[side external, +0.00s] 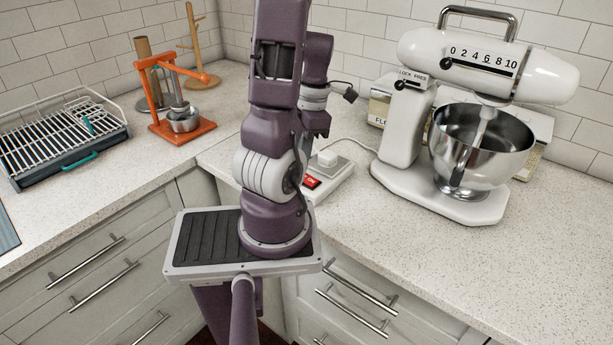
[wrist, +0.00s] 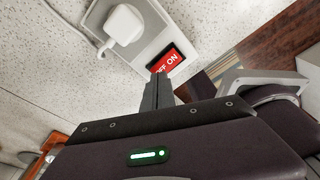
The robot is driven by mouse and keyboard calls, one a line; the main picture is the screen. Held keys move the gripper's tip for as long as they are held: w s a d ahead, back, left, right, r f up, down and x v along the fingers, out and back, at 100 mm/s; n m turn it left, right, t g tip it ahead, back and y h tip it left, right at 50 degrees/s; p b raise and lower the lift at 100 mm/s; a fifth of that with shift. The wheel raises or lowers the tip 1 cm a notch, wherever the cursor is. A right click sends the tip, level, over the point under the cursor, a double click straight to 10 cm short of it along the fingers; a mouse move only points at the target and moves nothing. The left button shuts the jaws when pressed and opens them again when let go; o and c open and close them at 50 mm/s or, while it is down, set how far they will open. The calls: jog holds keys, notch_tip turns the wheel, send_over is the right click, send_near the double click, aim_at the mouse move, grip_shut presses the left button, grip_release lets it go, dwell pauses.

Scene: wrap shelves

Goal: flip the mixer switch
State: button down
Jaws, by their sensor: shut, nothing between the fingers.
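The white mixer (side external: 410,125) stands on the right counter with a steel bowl (side external: 480,150). It has a black speed lever (side external: 447,63) by a number scale and a black lock lever (side external: 399,85). A red ON/OFF rocker switch (side external: 311,182) sits on a white power box (side external: 342,177), partly hidden by my arm. The switch also shows in the wrist view (wrist: 166,61). My gripper (wrist: 157,92) is shut and empty, its fingertips appearing just below the switch in that picture. Contact cannot be told. In the side view my gripper (side external: 319,132) is partly hidden behind my arm.
A white plug (side external: 327,158) sits in the power box, with a cord running towards the mixer. Canisters stand behind the mixer. An orange press (side external: 182,125), a wooden stand (side external: 197,45) and a grill (side external: 60,140) are on the left counter. The front right counter is clear.

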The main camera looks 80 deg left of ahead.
jog(key=shift+f, duration=0.8)
dwell(0.4)
jog(key=shift+r, duration=3.5)
jog(key=shift+w, duration=0.1)
jog(key=w+d+r+m+t, duration=0.1)
jog(key=w+d+r+m, duration=0.2)
jog(key=m, duration=0.4)
jog(key=w+d+r+m+t+y, duration=0.1)
jog(key=w+d+r+m+t, duration=0.1)
jog(key=w+d+m, duration=0.35)
jog(key=w+d+r+m+t, duration=0.15)
jog(key=d+m, duration=0.25)
jog(key=m, duration=0.5)
jog(key=s+d+r+m+t, duration=0.2)
jog(key=d+m, duration=0.9)
jog(key=m, duration=0.6)
notch_tip(320, 180, up, 2)
jog(key=shift+s+r+t+h, duration=0.15)
jog(key=shift+t+h, duration=0.15)
jog(key=shift+t, duration=0.15)
